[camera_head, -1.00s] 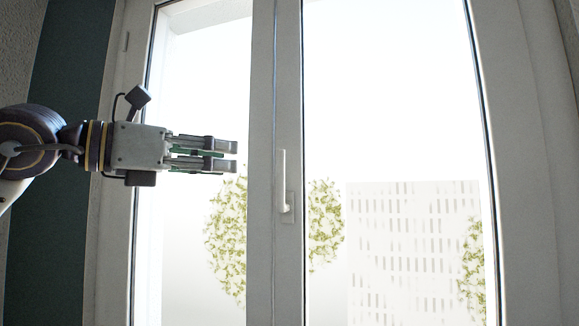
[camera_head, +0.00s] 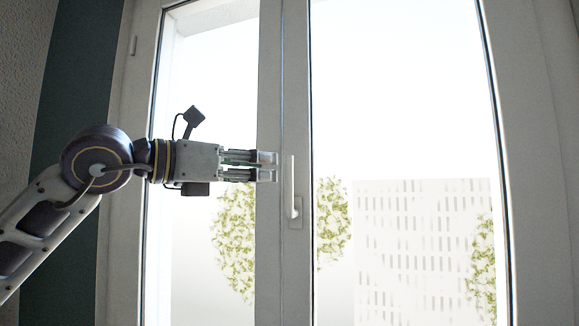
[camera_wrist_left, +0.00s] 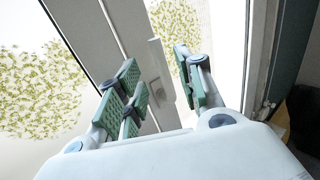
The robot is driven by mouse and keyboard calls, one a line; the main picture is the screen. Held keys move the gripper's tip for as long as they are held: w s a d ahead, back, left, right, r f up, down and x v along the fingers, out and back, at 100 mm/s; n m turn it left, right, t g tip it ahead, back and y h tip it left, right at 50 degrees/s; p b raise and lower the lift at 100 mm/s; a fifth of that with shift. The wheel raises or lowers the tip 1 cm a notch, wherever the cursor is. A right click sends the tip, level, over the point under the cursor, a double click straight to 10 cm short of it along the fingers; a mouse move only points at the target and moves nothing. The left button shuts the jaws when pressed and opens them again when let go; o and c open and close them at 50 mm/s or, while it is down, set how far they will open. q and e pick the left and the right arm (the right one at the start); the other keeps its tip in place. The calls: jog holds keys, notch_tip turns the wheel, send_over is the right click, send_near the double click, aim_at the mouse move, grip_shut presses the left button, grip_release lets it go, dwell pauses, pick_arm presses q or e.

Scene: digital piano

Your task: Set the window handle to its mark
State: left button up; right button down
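The white window handle (camera_head: 293,186) points upward from its base plate (camera_head: 296,212) on the middle frame. In the left wrist view the handle (camera_wrist_left: 158,62) shows as a pale bar between the green finger pads. My left gripper (camera_head: 271,167) comes in from the left, its fingers apart, one above the other. Its tips stop just left of the handle's upper half, in front of the frame. I cannot make out a mark. My right gripper is in neither view.
The white middle frame (camera_head: 283,90) runs from top to bottom, with glass panes on both sides. A dark green strip (camera_head: 85,80) and grey wall stand at the left. The space right of the handle is clear.

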pick_arm(q)
jog(key=p, duration=0.2)
send_over(289, 204)
jog(key=shift+w, duration=0.45)
grip_shut()
